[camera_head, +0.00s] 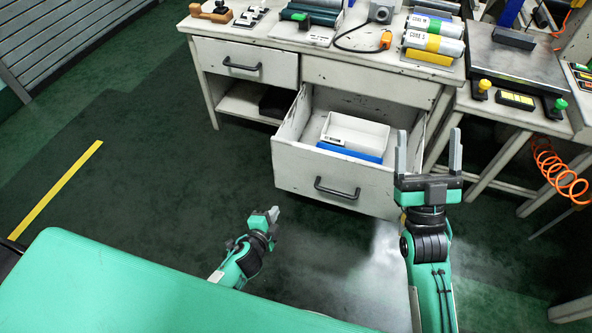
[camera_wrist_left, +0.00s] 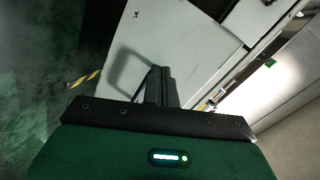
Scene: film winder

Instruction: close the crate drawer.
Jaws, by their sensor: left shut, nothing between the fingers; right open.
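The crate drawer (camera_head: 298,168) is a large white drawer with a dark bar handle (camera_head: 337,188). It is pulled out from the lower right of the bench and holds a small white tray (camera_head: 356,133) and something blue. My left gripper (camera_head: 274,213) is shut and empty, low in front of the drawer's left front corner. In the left wrist view its fingers (camera_wrist_left: 161,87) point at a white panel (camera_wrist_left: 175,40) with a dark handle; contact cannot be told. My right gripper (camera_head: 428,150) is open and empty, pointing forward; its left finger overlaps the drawer's right side in the picture.
The upper left drawer (camera_head: 246,61) is shut, above an open shelf. Rollers and tools lie on the bench top (camera_head: 285,38). A side table (camera_head: 510,112) with an orange coiled cord stands to the right. The green floor left of the drawer is clear.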

